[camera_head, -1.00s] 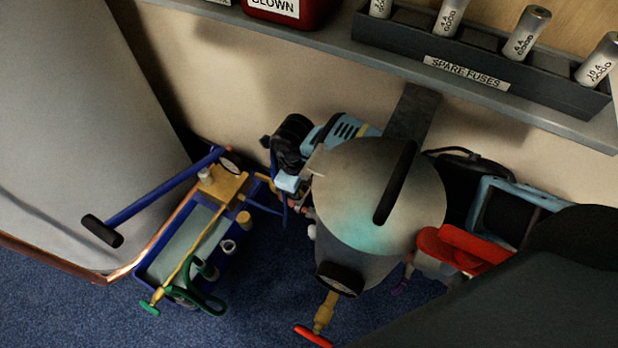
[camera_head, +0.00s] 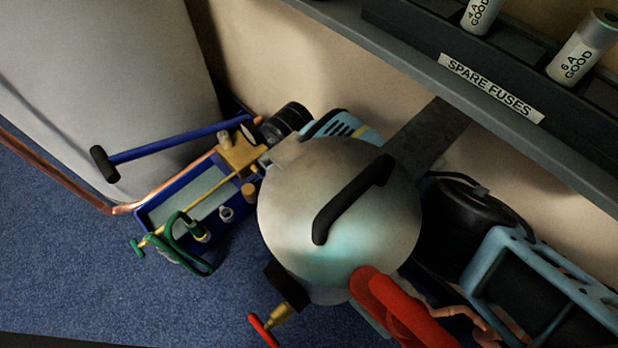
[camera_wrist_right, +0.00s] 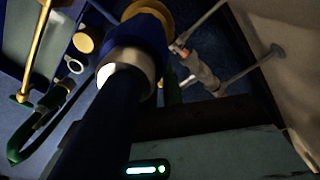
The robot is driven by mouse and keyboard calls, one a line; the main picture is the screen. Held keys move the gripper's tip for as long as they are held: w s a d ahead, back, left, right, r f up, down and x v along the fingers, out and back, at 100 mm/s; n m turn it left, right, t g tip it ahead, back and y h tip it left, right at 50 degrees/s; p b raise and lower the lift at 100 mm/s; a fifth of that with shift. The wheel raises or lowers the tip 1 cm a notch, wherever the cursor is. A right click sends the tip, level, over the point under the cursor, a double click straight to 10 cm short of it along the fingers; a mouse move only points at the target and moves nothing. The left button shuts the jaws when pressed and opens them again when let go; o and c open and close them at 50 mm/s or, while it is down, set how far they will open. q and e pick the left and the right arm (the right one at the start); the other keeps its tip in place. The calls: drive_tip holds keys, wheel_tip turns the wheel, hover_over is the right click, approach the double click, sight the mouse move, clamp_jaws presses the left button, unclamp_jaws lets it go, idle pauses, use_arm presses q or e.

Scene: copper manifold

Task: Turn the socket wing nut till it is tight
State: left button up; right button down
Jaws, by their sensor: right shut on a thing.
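I cannot single out the socket wing nut with certainty. The right wrist view shows a thick dark blue tube with a silver collar (camera_wrist_right: 128,68) and a brass ring beyond it. To its right is a small grey fitting (camera_wrist_right: 203,78) with thin rods. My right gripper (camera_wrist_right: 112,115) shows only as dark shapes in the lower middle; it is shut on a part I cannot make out. In the head view, the brass manifold block (camera_head: 240,152) sits at the end of a blue tray (camera_head: 150,212). A grey dome (camera_head: 285,215) hides the area beside it. My left gripper is not in view.
A blue bar with a black grip (camera_head: 104,164) sticks out to the left. A shelf edge (camera_head: 420,85) overhangs at the upper right, with a red part (camera_head: 395,305) below the dome. Blue carpet (camera_head: 80,270) is clear at lower left.

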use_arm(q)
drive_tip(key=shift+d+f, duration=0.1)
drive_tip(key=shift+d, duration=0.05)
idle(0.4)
use_arm(e)
drive_tip(key=c, duration=1.5)
unclamp_jaws()
drive_tip(key=shift+a, duration=0.1)
drive_tip(key=shift+r, duration=0.1)
wheel_tip(320, 180, up, 8)
drive_tip(key=p, duration=0.4)
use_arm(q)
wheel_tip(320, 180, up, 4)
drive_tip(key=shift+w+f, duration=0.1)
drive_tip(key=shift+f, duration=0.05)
use_arm(e)
drive_tip(key=shift+f, duration=0.2)
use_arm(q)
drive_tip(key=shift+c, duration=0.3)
